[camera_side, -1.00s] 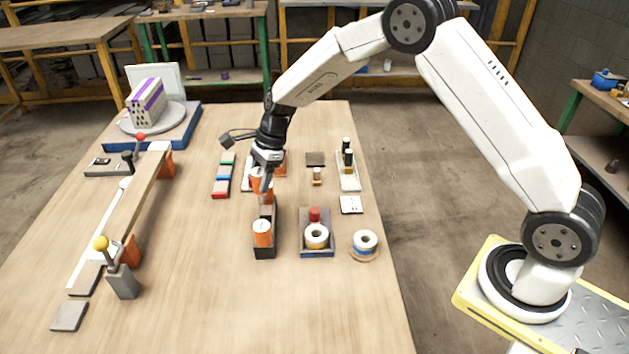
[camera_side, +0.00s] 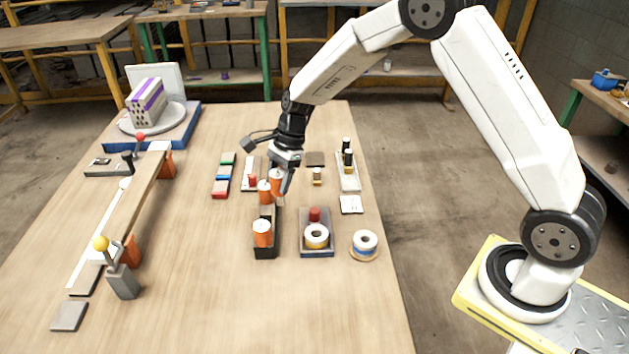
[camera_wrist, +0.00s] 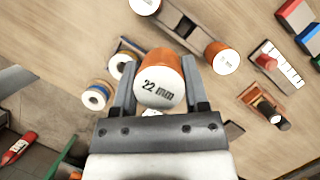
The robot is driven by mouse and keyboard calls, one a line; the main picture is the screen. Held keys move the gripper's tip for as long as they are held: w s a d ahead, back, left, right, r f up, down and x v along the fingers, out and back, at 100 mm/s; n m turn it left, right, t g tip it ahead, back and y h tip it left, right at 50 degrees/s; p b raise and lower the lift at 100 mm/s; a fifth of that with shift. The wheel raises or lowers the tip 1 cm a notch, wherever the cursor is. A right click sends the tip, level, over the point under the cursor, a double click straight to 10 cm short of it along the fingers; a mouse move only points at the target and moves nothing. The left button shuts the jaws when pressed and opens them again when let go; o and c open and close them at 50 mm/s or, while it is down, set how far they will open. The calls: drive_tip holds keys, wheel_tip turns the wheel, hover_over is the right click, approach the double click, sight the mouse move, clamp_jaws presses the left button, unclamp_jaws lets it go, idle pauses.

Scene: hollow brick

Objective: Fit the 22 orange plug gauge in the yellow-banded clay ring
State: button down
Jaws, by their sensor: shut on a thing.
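My gripper (camera_side: 281,182) is shut on an orange plug gauge (camera_wrist: 160,82) with a white end marked "22 mm". In the side view the held gauge (camera_side: 276,181) is raised above the far end of the dark rack (camera_side: 265,250). Two other orange gauges stand in the rack, one at the near end (camera_side: 262,234) and one at the far end (camera_side: 264,195). A pale ring with a yellowish band (camera_side: 316,238) sits in a dark tray, right of the rack and apart from my gripper. It also shows in the wrist view (camera_wrist: 121,66), partly hidden by a finger.
A blue-banded ring (camera_side: 365,242) sits on a round wooden base at right. A red knob (camera_side: 315,214) stands in the tray (camera_side: 317,254) behind the yellow-banded ring.

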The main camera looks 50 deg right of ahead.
drive_tip(key=s+d+n+g, duration=0.1)
drive_tip(key=s+d+n, duration=0.2)
drive_tip(key=s, duration=0.5)
drive_tip(key=shift+s+r, duration=0.35)
drive_tip(key=shift+f, duration=0.2)
drive_tip(key=shift+f, duration=2.5)
drive_tip(key=shift+f, duration=2.45)
unclamp_jaws()
drive_tip(key=shift+v, duration=3.9)
